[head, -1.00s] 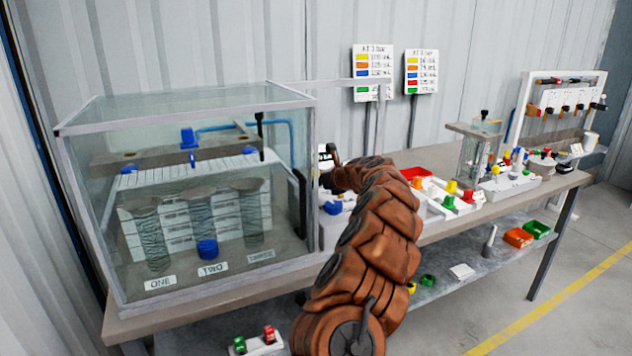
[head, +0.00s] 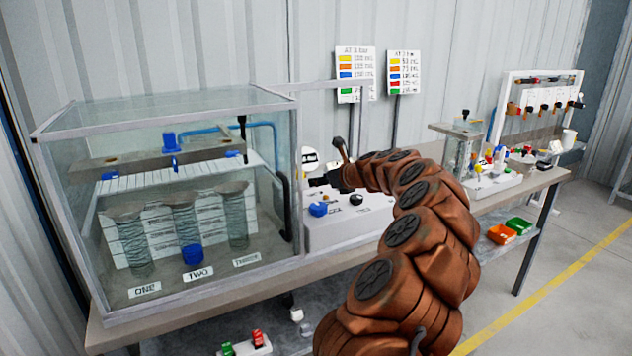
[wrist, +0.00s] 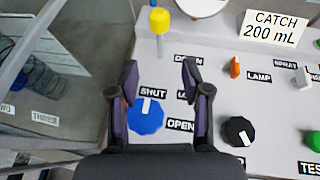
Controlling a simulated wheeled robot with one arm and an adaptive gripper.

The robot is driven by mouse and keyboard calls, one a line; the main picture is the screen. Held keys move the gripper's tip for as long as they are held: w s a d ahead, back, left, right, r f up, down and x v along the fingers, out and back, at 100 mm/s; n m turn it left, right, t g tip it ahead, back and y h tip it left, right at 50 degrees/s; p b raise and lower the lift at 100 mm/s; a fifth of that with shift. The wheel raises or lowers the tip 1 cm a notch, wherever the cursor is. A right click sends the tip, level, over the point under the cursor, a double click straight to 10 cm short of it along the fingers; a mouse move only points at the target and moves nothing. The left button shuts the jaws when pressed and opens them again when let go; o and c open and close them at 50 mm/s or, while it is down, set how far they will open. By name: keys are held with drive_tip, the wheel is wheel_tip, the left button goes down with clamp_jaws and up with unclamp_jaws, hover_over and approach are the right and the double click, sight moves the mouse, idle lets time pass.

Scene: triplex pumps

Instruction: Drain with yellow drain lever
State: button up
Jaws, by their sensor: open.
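The yellow drain lever (wrist: 159,20) shows at the top of the wrist view as a yellow knob on a short stem, above the white panel. I cannot make it out in the head view. My gripper (wrist: 160,84) is open and empty, its two dark fingers apart over the panel, with the lever beyond the fingertips. A blue knob (wrist: 146,116) with a white mark lies below and between the fingers, by SHUT and OPEN labels. It also shows in the head view (head: 318,209), below my gripper (head: 340,165).
A glass tank (head: 165,275) with several coiled columns stands left of the panel (head: 350,232). A black knob (wrist: 238,131), an orange switch (wrist: 235,67) and a "CATCH 200 mL" sign (wrist: 274,27) are to the right in the wrist view. My arm hides the bench's middle.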

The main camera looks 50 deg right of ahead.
drive_tip(key=shift+s+a+r, duration=0.1)
drive_tip(key=shift+s+r, duration=0.05)
drive_tip(key=shift+s, duration=0.1)
